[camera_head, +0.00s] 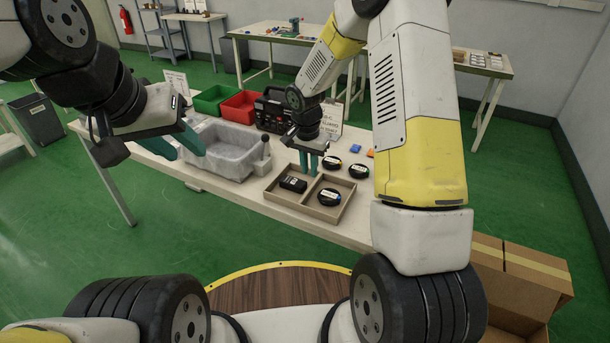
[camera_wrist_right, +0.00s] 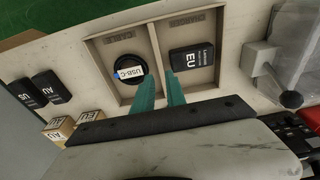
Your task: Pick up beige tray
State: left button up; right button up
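The beige tray (camera_head: 320,214) lies on the white table. It has two compartments split by a divider; a black EU charger (camera_head: 293,184) is in the left one and a round black USB-C cable (camera_head: 329,197) in the right. My right gripper (camera_head: 308,172) points down at the tray's far side. In the right wrist view its teal fingers (camera_wrist_right: 160,80) flank the divider with a narrow gap between them; whether they press on it is unclear. My left gripper (camera_head: 185,152) is open and empty, left of the grey bin.
The grey bin (camera_head: 213,176) stands left of the tray. Red (camera_head: 240,105) and green (camera_head: 209,100) bins and a black radio-like device (camera_head: 272,112) are behind. A cardboard box (camera_head: 520,290) stands at the lower right.

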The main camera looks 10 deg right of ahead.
aim_at(310, 187)
jog(key=f, duration=0.5)
jog(key=w+f, duration=0.1)
jog(key=f, duration=0.2)
jog(key=shift+d+f, duration=0.3)
jog(key=shift+f, duration=0.05)
grip_shut()
